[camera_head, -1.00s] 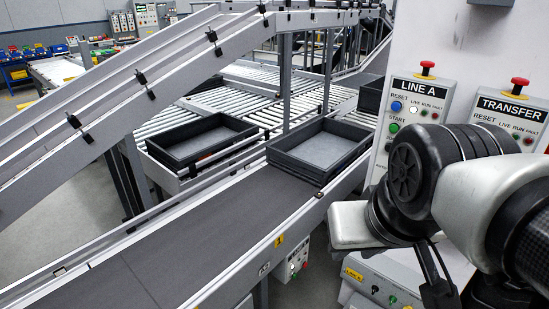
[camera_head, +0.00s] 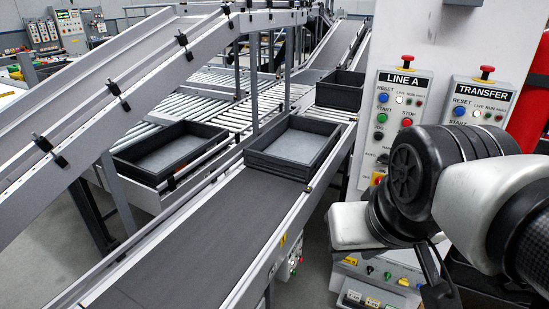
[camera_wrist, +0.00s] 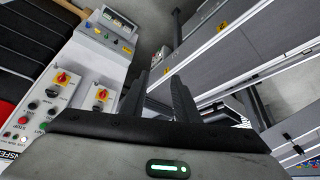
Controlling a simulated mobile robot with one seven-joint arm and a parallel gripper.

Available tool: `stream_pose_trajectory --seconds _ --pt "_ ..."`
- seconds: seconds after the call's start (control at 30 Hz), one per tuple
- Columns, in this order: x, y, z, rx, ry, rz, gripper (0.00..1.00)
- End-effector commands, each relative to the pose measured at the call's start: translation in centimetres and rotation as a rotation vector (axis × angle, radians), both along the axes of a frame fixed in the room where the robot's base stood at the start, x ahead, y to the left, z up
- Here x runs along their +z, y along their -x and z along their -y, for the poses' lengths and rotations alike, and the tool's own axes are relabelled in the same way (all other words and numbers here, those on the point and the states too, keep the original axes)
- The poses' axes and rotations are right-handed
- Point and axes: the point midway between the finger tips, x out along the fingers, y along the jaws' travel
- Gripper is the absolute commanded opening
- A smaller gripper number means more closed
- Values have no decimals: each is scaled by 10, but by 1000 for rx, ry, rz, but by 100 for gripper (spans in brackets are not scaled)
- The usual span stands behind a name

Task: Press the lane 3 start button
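No button in view carries a readable "lane 3" label. A control panel marked LINE A (camera_head: 402,100) stands right of centre in the head view, with a green START button (camera_head: 383,117) and a red STOP button (camera_head: 407,122). A panel marked TRANSFER (camera_head: 482,92) is to its right, partly hidden by my arm. A low console (camera_head: 400,283) below has small buttons and unreadable labels. A small box (camera_head: 295,258) under the conveyor has green and red buttons. My gripper (camera_wrist: 160,78) shows in the wrist view, empty, fingers apart, touching no button; the head view hides its fingers.
A belt conveyor (camera_head: 190,235) crosses the front, bearing a dark tray (camera_head: 292,150). Another dark tray (camera_head: 165,150) sits on the rollers behind. A sloping conveyor (camera_head: 110,75) rises at left. In the wrist view, panels with red-yellow switches (camera_wrist: 63,78) lie left of my fingers.

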Motion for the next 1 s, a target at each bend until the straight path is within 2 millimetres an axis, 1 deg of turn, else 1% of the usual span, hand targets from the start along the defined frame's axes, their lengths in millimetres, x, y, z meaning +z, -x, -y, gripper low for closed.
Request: stream_pose_trajectory --seconds 0.33,0.37,0.5,0.53,1.0 --pt "0 0 0 0 0 0 28" --pt "0 0 0 0 0 0 25" --pt "0 0 0 0 0 0 1" --pt "0 0 0 0 0 0 0" --pt "0 0 0 0 0 0 0"
